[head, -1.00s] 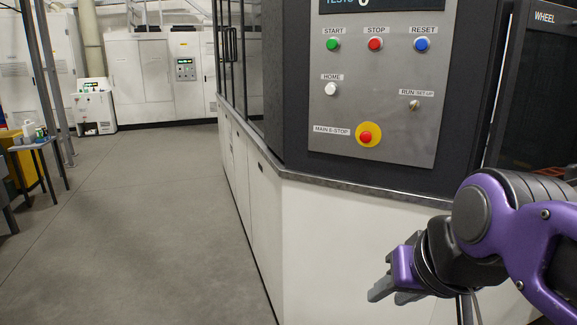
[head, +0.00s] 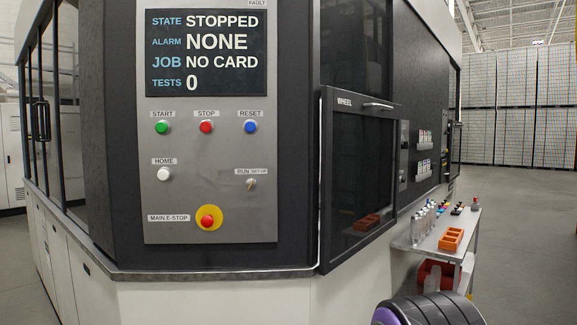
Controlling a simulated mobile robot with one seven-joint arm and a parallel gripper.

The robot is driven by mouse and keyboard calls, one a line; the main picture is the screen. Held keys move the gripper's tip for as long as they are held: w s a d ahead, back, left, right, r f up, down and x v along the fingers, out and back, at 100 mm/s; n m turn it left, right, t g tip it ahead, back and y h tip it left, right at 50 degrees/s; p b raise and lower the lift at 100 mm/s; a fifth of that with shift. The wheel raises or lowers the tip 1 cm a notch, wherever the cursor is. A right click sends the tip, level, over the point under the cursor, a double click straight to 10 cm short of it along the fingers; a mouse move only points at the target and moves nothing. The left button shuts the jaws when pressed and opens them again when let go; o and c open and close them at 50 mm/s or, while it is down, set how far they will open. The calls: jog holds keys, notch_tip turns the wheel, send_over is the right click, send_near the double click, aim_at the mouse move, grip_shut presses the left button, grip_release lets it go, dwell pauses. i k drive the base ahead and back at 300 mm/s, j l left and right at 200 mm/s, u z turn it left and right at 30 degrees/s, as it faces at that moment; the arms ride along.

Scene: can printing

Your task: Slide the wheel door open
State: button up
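The wheel door (head: 352,205) is a dark, glazed panel in a black frame, labelled WHEEL at its top left. It is on the machine's right-hand face, just right of the control panel. A pale bar handle (head: 378,106) runs across near its top right. Behind the glass it is dark, with a small reddish-orange object faintly showing low down. Above the door is another dark glazed area. I cannot tell from this view whether the door is fully closed. My gripper is out of view; only a rounded black and purple part of my arm shows at the bottom right.
The control panel (head: 210,160) has a screen reading STOPPED and several buttons, including a red e-stop (head: 208,218). A side table (head: 433,240) with bottles and an orange tray (head: 451,239) stands right of the door. Floor (head: 520,240) is clear further right.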

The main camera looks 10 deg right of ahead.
aim_at(361, 135)
jog(key=z, duration=0.65)
jog(key=i+l, duration=0.2)
jog(key=l, duration=0.15)
jog(key=i+l+u, duration=0.1)
jog(key=i+l, duration=0.35)
jog(key=l, duration=0.25)
jog(key=i+l, duration=0.2)
jog(key=l, duration=0.15)
jog(key=i+l+u, duration=0.1)
jog(key=l, duration=0.25)
jog(key=i, duration=0.1)
